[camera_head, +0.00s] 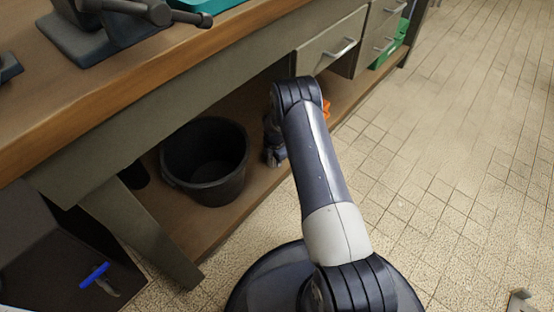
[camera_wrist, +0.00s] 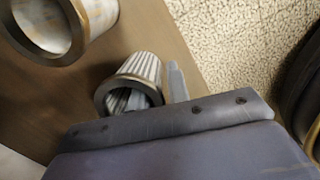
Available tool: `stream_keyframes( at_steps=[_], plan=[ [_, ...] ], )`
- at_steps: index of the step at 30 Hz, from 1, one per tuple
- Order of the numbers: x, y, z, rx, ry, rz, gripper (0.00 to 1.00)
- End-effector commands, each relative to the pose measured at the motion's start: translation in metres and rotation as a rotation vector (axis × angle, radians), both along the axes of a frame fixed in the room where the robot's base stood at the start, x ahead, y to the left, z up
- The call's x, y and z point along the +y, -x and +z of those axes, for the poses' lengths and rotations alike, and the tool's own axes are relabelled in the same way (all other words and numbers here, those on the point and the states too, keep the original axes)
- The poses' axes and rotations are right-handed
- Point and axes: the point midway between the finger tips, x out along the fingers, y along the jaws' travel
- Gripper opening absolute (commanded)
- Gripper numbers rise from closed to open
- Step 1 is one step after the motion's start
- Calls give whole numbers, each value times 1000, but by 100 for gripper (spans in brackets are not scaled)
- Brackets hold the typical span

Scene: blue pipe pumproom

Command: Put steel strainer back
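A ribbed metal cup (camera_wrist: 148,68) with a dark rim, which looks like the steel strainer, is in front of my gripper (camera_wrist: 150,88) in the wrist view, its open mouth towards the camera. One grey finger shows just right of the cup. A grey shape inside its mouth may be the other finger. I cannot tell whether the fingers press on the cup's wall. In the head view my arm reaches under the bench, low over the lower shelf. The strainer is not visible there, and the gripper is mostly hidden behind the arm.
A larger metal cylinder (camera_wrist: 95,15) with a thick rim is left of the cup on the brown shelf (camera_wrist: 165,35). A black bucket (camera_head: 205,160) stands on the lower shelf, left of my arm. The bench top (camera_head: 150,85) overhangs. An orange object (camera_head: 326,108) is behind my arm.

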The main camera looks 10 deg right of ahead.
Motion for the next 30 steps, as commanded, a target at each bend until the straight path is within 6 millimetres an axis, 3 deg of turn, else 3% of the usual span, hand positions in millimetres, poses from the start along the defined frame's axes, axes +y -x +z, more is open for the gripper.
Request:
stream_keyframes(
  at_steps=[4, 11, 24, 30],
  plan=[
    [0, 0, 0, 0, 0, 0, 28],
    [0, 0, 1, 1, 0, 0, 28],
    [3, 1, 65, -1, 0, 0, 28],
    [4, 2, 75, 0, 0, 0, 28]
  ],
)
